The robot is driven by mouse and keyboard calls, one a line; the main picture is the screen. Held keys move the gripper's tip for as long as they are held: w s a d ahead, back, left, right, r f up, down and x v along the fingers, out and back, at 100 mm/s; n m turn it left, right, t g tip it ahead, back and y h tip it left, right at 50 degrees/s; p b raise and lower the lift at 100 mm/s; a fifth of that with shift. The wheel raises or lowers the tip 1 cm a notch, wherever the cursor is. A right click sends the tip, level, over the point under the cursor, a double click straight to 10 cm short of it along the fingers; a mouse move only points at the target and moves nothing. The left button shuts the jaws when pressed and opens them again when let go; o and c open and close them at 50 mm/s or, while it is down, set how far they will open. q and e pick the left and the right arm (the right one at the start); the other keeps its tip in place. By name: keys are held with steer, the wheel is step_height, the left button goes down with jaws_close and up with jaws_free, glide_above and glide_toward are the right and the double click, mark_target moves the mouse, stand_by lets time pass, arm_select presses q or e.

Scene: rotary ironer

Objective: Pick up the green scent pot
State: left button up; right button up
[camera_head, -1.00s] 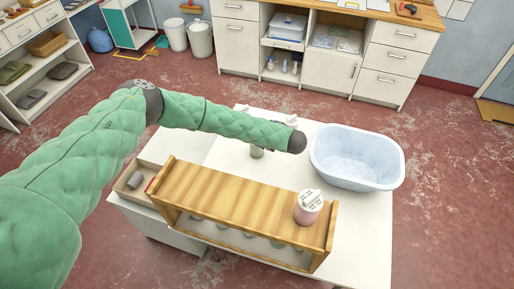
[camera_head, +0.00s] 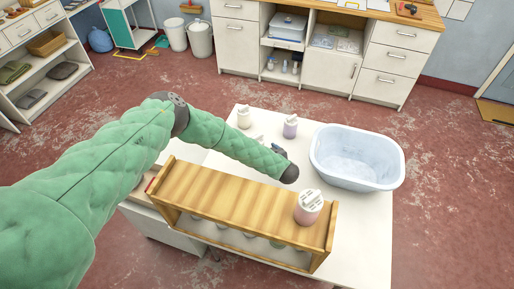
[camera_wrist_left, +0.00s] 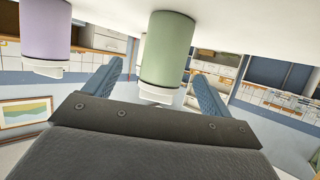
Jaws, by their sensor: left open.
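The green scent pot (camera_wrist_left: 168,48) shows large in the left wrist view, which is upside down here. It is a pale green cylinder with a white lid. My left gripper (camera_wrist_left: 158,74) is open, with one blue finger on each side of the green pot and visible gaps between. In the head view my left gripper (camera_head: 280,151) is over the white table, mostly hidden by the wrist. I cannot make out the green pot there, as my arm covers that spot. A purple pot (camera_wrist_left: 45,32) stands beside the green one; it also shows in the head view (camera_head: 290,128).
A cream pot (camera_head: 244,118) stands at the table's back edge. A wooden shelf rack (camera_head: 235,197) with a pink pot (camera_head: 308,208) on top stands in front, close to my left wrist. A pale blue basin (camera_head: 357,158) sits to the right. The table's front right is clear.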

mark_target(257, 136)
arm_select(q)
steer(key=shift+s+a+x, duration=0.1)
steer(key=shift+a+x, duration=0.05)
steer(key=shift+x, duration=1.5)
steer(key=shift+s+a+x, duration=0.1)
steer(key=shift+a+x, duration=0.05)
steer(key=shift+x, duration=1.5)
steer(key=c, duration=1.1)
step_height(257, 136, up, 10)
steer(key=shift+f, duration=0.1)
